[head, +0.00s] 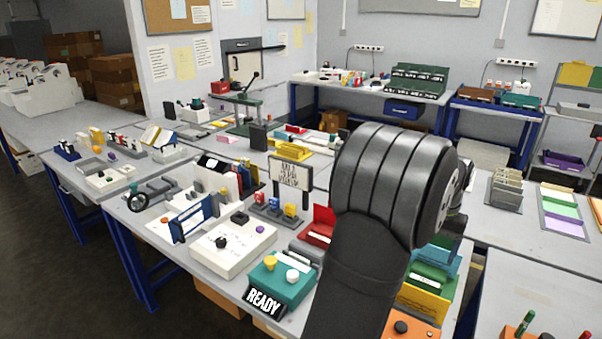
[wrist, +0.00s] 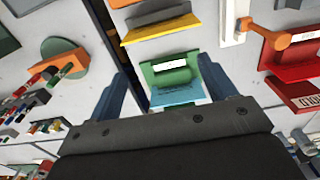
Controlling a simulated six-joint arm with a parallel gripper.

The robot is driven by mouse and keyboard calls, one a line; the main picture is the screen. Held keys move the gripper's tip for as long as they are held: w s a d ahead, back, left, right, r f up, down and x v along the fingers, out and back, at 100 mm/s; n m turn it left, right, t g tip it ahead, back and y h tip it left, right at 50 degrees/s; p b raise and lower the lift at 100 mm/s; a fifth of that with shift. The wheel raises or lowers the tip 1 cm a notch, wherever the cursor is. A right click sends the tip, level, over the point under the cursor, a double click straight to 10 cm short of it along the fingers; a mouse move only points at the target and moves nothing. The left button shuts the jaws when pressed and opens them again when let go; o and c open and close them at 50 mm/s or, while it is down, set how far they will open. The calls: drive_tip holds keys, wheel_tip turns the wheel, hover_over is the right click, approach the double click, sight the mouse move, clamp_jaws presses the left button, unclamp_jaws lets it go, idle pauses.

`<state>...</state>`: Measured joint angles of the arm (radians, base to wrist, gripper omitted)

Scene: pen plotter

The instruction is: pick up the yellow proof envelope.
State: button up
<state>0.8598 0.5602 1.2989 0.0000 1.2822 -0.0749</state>
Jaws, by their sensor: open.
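A yellow-edged flat piece (wrist: 160,30) with a grey face lies above the green holder in the wrist view. A yellow piece (head: 421,303) also shows at the right of my arm in the head view, partly hidden. I cannot tell for sure that either is the proof envelope. My gripper (wrist: 163,66) is open, its two fingers spread on either side of a green holder (wrist: 172,76) with a light blue flap (wrist: 178,96). Nothing is seen gripped. The yellow piece lies beyond the fingertips. In the head view my arm hides the fingers.
An orange knob on a post (wrist: 275,40) and a red holder (wrist: 293,66) stand at the right in the wrist view. A green READY box (head: 283,281) and a white box (head: 234,247) stand left of my arm. The table around is crowded.

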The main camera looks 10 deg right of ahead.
drive_tip(key=c, duration=0.9)
drive_tip(key=shift+c, duration=0.2)
drive_tip(key=n+g+h, duration=0.3)
drive_tip(key=n, duration=1.5)
hover_over(420, 296)
drive_tip(key=w, duration=0.2)
wheel_tip(420, 296, down, 11)
drive_tip(key=shift+a+x, duration=0.2)
drive_tip(key=shift+x, duration=0.85)
drive_tip(key=shift+a+x, duration=0.25)
drive_tip(key=shift+x, duration=0.8)
drive_tip(key=shift+a+x, duration=0.2)
drive_tip(key=shift+x, duration=0.8)
drive_tip(key=shift+s+f, duration=0.15)
drive_tip(key=shift+f, duration=0.25)
